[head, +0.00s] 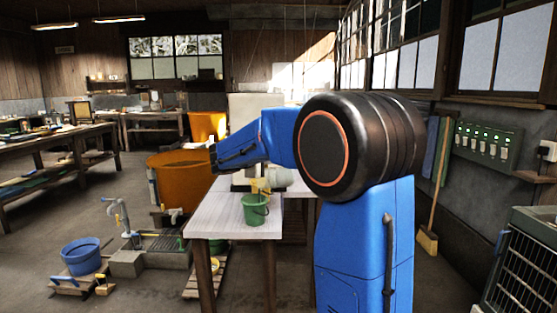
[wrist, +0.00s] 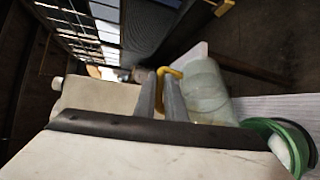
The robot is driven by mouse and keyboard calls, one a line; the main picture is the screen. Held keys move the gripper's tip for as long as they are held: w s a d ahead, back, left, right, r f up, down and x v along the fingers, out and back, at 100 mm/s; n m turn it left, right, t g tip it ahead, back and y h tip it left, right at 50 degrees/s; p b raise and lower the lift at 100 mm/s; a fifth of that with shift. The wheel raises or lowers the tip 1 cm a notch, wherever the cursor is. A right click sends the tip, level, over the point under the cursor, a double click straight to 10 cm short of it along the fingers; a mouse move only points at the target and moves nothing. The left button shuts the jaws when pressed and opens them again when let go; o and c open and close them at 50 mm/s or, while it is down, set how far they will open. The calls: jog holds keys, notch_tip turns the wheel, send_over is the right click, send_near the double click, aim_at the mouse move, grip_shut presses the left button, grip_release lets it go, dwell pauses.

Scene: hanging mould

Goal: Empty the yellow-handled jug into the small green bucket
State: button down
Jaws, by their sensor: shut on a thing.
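The jug is pale and translucent, with a yellow handle (wrist: 168,76); its body (wrist: 205,92) shows right of my fingers in the wrist view. My gripper (wrist: 162,98) is shut on the yellow handle. In the head view the jug (head: 277,179) appears tipped over, just behind and above the bucket, and my arm partly hides the area. The small green bucket (head: 255,212) stands upright on the white table. In the wrist view the bucket (wrist: 306,146) is at the lower right, with something pale inside its rim. I cannot tell whether liquid is flowing.
The white table (head: 218,222) has bare room left of the bucket. A large orange tub (head: 178,182) stands behind it to the left. A blue tub (head: 81,258) and pipework (head: 122,222) are on the floor at left. A broom (head: 431,215) leans on the right wall.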

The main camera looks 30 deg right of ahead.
jog(key=shift+a+r+h, duration=0.2)
jog(key=shift+a+h, duration=0.5)
jog(key=shift+a, duration=0.15)
jog(key=shift+a+r+n+t+h, duration=0.55)
jog(key=shift+a+h, duration=0.15)
jog(key=shift+a, duration=0.15)
dwell(1.5)
